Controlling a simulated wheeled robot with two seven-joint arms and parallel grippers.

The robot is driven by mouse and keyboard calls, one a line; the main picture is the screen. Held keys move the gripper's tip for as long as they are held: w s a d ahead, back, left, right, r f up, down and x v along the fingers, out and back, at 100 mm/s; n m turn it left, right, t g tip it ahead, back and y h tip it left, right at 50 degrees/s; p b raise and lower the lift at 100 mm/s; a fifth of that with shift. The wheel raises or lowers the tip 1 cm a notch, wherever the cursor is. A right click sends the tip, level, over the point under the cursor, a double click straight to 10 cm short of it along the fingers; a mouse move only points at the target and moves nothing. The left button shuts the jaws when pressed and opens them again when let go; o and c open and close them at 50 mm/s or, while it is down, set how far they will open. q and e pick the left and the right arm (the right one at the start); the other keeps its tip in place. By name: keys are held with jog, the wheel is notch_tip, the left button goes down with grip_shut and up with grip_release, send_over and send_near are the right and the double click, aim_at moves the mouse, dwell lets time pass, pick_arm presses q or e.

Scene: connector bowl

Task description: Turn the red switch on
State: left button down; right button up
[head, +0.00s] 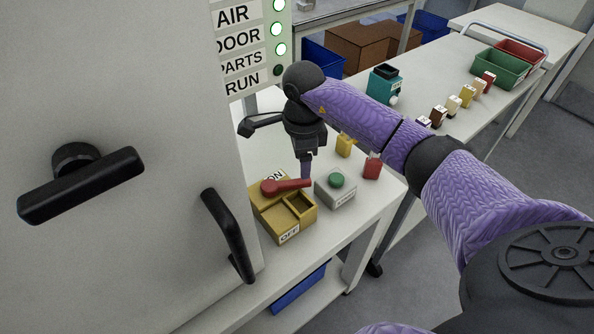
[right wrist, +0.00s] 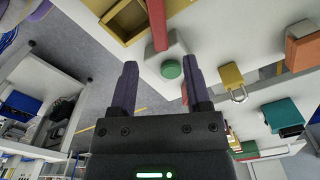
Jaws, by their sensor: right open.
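The red switch (head: 289,186) is a lever on a yellow box (head: 267,214) with an ON label at the back and an OFF label at the front. The lever lies across the box near the ON label, its end pointing right. My right gripper (head: 305,173) points down just behind the lever's right end; I cannot tell whether they touch. In the right wrist view the gripper (right wrist: 161,70) is open and empty, and the red lever (right wrist: 158,25) shows beyond the fingertips. My left gripper is not in view.
A grey box with a green button (head: 337,181) stands right of the yellow box. A red padlock (head: 372,168) and a yellow padlock (head: 345,145) are behind it. A cabinet door with black handles (head: 228,232) closes off the left. A teal block (head: 383,86) stands on the far table.

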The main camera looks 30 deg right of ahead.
aim_at(286, 186)
notch_tip(286, 186, down, 6)
jog(key=shift+r+b, duration=0.2)
jog(key=shift+b, duration=0.3)
jog(key=shift+c, duration=0.3)
grip_shut()
dwell(0.8)
